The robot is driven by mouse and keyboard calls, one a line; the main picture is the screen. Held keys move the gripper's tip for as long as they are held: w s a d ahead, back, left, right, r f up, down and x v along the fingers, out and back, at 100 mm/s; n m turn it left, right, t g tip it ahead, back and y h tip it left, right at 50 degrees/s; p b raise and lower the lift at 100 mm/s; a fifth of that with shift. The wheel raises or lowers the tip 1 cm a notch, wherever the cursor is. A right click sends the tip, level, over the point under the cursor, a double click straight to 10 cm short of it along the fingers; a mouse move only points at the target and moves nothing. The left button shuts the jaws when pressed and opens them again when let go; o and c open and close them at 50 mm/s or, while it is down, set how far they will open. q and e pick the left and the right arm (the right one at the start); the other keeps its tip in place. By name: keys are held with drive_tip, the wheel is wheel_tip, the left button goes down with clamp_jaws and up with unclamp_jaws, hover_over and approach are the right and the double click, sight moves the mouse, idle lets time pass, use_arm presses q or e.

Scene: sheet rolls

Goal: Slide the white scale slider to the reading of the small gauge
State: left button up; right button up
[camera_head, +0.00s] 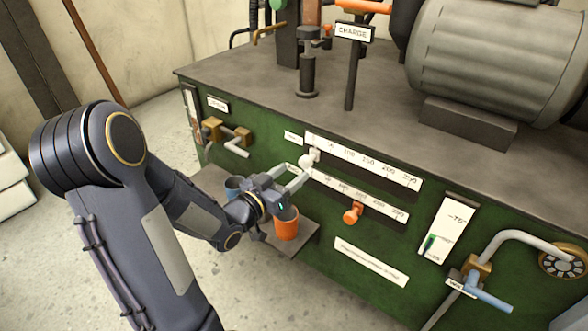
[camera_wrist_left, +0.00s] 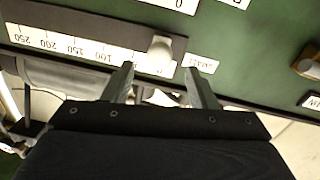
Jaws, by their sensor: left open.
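The white slider knob (camera_head: 306,160) sits near the low end of the upper white scale (camera_head: 370,163), which is numbered up to 250. In the left wrist view the knob (camera_wrist_left: 161,48) appears upside down beside a small label (camera_wrist_left: 200,63) that seems to read SMALL. My left gripper (camera_head: 302,174) is open and empty. Its fingertips (camera_wrist_left: 158,73) are just short of the knob, one to each side; contact cannot be told. An upright gauge (camera_head: 445,230) with a low green column and a round dial (camera_head: 563,262) are on the right; their exact readings are too small to tell. My right gripper is out of view.
Brass valves (camera_head: 225,133) are at left; a blue-handled valve (camera_head: 488,298) is at right.

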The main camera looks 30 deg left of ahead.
sight(304, 164)
use_arm(q)
drive_tip(key=w, duration=0.6)
drive_tip(key=shift+w+d+b, duration=0.15)
drive_tip(key=shift+d+b, duration=0.25)
clamp_jaws()
drive_tip(key=shift+d, duration=0.1)
